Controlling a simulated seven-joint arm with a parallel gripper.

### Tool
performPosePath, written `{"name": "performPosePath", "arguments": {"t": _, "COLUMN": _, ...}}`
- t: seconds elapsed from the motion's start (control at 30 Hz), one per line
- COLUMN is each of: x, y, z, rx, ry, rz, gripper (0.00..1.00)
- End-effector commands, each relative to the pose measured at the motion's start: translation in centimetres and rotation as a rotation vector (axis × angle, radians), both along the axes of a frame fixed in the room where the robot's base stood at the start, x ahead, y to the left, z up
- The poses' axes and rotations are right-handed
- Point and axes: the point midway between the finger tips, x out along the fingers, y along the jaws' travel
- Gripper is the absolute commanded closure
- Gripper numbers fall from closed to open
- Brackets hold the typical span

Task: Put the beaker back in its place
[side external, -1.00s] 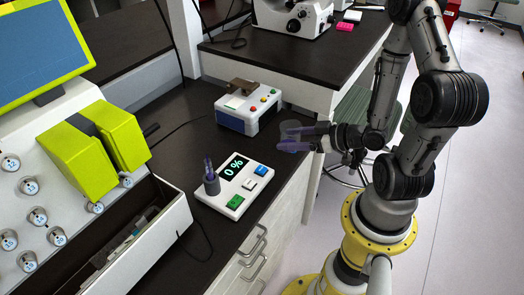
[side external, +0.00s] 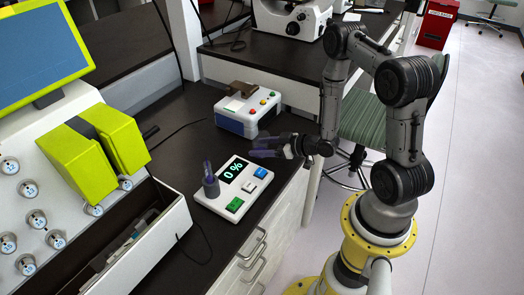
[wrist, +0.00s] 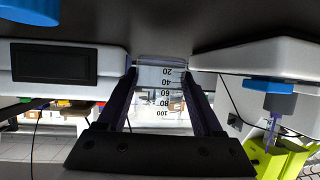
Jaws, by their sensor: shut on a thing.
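The beaker (wrist: 165,78) is clear, with printed graduations that appear upside down in the wrist view. It sits between the two dark fingers of my gripper (wrist: 163,95), which is shut on it. In the side view my gripper (side external: 268,147) is level above the bench, between the button box and the 0% device. The clear beaker is hard to make out there against the dark bench and fingers, and I cannot tell its gap to the bench.
The box with coloured buttons (side external: 249,110) stands behind my gripper. The white 0% device (side external: 222,208), with a purple item upright in a holder (side external: 210,186), is in front. A yellow-green machine (side external: 95,150) and an open drawer (side external: 165,225) are at left.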

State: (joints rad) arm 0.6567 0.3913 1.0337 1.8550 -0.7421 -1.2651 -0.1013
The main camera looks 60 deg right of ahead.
Motion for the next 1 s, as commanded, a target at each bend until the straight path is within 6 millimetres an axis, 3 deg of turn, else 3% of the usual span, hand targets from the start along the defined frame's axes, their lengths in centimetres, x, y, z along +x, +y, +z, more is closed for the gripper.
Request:
{"name": "performPosePath", "arguments": {"t": 0.13, "x": 0.0, "y": 0.0, "z": -1.6, "rx": 0.0, "ry": 0.001, "rz": -0.001, "gripper": 1.0}}
{"name": "performPosePath", "arguments": {"t": 0.57, "x": -0.1, "y": 0.0, "z": -2.1, "rx": 0.0, "ry": 0.0, "rz": -0.001, "gripper": 1.0}}
{"name": "performPosePath", "arguments": {"t": 0.6, "x": -0.1, "y": 0.0, "z": -2.0, "rx": -0.001, "ry": 0.0, "rz": -0.001, "gripper": 0.27}}
{"name": "performPosePath", "arguments": {"t": 0.73, "x": -0.1, "y": 0.0, "z": -2.0, "rx": 0.0, "ry": 0.0, "rz": -0.001, "gripper": 0.04}}
{"name": "performPosePath", "arguments": {"t": 1.0, "x": -0.1, "y": 0.0, "z": -2.0, "rx": 0.0, "ry": 0.0, "rz": -0.001, "gripper": 0.02}}
